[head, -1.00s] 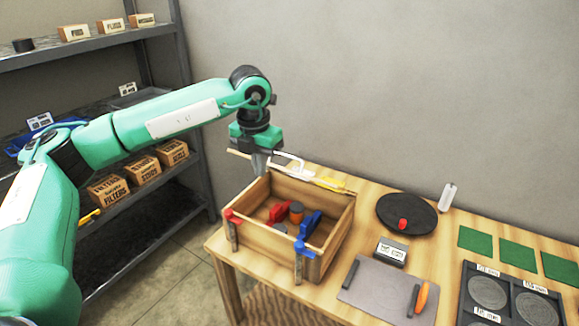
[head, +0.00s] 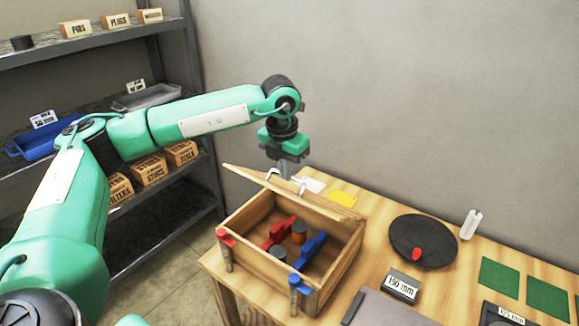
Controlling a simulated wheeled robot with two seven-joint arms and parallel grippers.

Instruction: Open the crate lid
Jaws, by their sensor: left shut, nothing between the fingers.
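The wooden crate (head: 243,213) stands on the left end of the table, its top uncovered and its inside visible. Its lid (head: 338,207) is raised and shows as a thin tilted board above the crate's far side. A white handle (head: 272,174) is on the lid near its upper edge. My left gripper (head: 284,176) is shut and empty, pointing down right beside the handle; I cannot tell whether it touches. A red latch (head: 226,238) and a blue latch (head: 299,283) are on the crate's near side. My right gripper is not in view.
Red, blue and grey parts lie in the crate. A black disc (head: 405,237), a grey 150 mm block (head: 402,286), a grey plate (head: 385,311) and green mats (head: 499,277) are to the right. Shelves (head: 160,208) stand left; a wall is behind.

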